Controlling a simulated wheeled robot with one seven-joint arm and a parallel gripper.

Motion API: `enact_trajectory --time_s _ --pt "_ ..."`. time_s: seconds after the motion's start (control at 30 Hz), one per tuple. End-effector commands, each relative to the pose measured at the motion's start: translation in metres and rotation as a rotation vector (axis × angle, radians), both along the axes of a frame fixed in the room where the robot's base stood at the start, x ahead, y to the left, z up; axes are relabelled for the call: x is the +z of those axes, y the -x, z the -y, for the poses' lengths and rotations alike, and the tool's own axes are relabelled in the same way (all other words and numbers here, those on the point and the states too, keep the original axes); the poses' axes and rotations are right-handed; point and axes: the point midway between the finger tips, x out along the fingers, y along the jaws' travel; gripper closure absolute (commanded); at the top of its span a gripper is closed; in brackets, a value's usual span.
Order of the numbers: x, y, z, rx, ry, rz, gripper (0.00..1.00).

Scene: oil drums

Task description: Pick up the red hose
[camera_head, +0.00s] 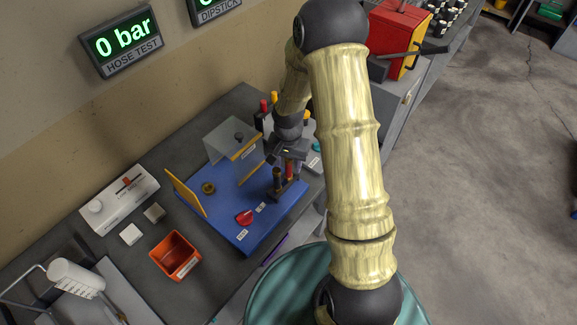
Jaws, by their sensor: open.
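My gripper (284,172) is open above the right part of a blue board (238,215) on the workbench. A thin upright red piece (289,171) shows right at the gripper's fingers. It may be the red hose, but the gripper hides part of it, and I cannot tell whether it is between the fingers or behind them. A red-topped upright piece (263,106) stands behind my wrist, beside a yellow-topped one (274,97). A brass fitting on a dark base (277,178) is just left of the red piece.
The board carries a clear guard (230,140), a yellow plate (186,194) and a red knob (244,217). An orange bin (175,256) and a white device (118,199) are to the left. A red box (397,38) stands at the back. My arm covers the bench's right side.

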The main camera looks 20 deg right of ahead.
Motion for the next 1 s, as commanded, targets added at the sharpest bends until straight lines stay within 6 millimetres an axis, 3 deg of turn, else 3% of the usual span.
enact_trajectory --time_s 0.2,0.67,0.73,0.9,1.0 --pt "-0.0132 -0.0003 -0.0001 0.0 0.0 0.001 0.54" --pt "-0.0131 -0.0004 -0.0001 0.0 0.0 0.001 0.54" --pt "-0.013 -0.0004 -0.0001 0.0 0.0 0.001 0.62" --pt "-0.013 -0.0004 -0.0001 0.0 0.0 0.001 0.96" --pt "-0.0129 -0.0004 -0.0001 0.0 0.0 0.002 1.0"
